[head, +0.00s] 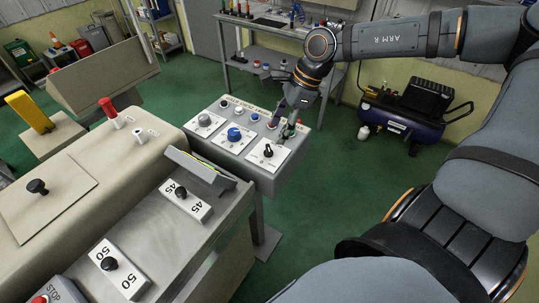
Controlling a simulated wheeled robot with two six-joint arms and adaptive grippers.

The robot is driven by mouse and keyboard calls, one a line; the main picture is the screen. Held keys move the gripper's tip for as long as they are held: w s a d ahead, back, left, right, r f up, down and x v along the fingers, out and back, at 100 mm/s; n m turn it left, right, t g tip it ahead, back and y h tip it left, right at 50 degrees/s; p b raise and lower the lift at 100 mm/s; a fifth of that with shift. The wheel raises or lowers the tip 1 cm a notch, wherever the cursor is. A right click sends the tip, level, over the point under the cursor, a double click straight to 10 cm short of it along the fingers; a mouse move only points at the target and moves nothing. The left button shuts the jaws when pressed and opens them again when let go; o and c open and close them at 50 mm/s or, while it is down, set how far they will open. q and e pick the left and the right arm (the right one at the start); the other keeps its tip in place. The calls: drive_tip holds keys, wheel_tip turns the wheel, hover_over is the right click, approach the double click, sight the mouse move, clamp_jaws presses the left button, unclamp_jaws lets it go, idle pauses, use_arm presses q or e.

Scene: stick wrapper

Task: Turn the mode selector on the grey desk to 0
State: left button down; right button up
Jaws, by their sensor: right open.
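The grey desk (229,163) is a sloped console in the middle of the head view. A black selector knob (268,151) sits on a white plate at its right front and looks like the mode selector. Small marks surround it, with what seems a 0 at the plate's front; the setting is too small to tell. My right gripper (281,129) is open and empty, pointing down just behind the black knob, apparently apart from it. My left gripper is not in view.
A blue knob (234,134) and a grey knob (204,120) stand left on the same console, with several buttons behind. A beige machine (120,185) with levers is at left. A compressor (408,115) stands at back right.

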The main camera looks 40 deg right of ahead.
sight(269, 148)
wheel_tip(269, 148, down, 3)
drive_tip(key=b, duration=0.3)
drive_tip(key=shift+w+r, duration=0.15)
drive_tip(key=shift+r, duration=0.05)
drive_tip(key=a+f, duration=0.2)
drive_tip(key=shift+w+f, duration=0.3)
drive_tip(key=shift+f, duration=0.05)
drive_tip(key=shift+w+f, duration=0.1)
drive_tip(key=shift+f, duration=0.35)
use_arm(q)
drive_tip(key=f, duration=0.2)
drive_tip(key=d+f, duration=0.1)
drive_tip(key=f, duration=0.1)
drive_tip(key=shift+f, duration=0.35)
use_arm(e)
drive_tip(key=shift+c, duration=0.4)
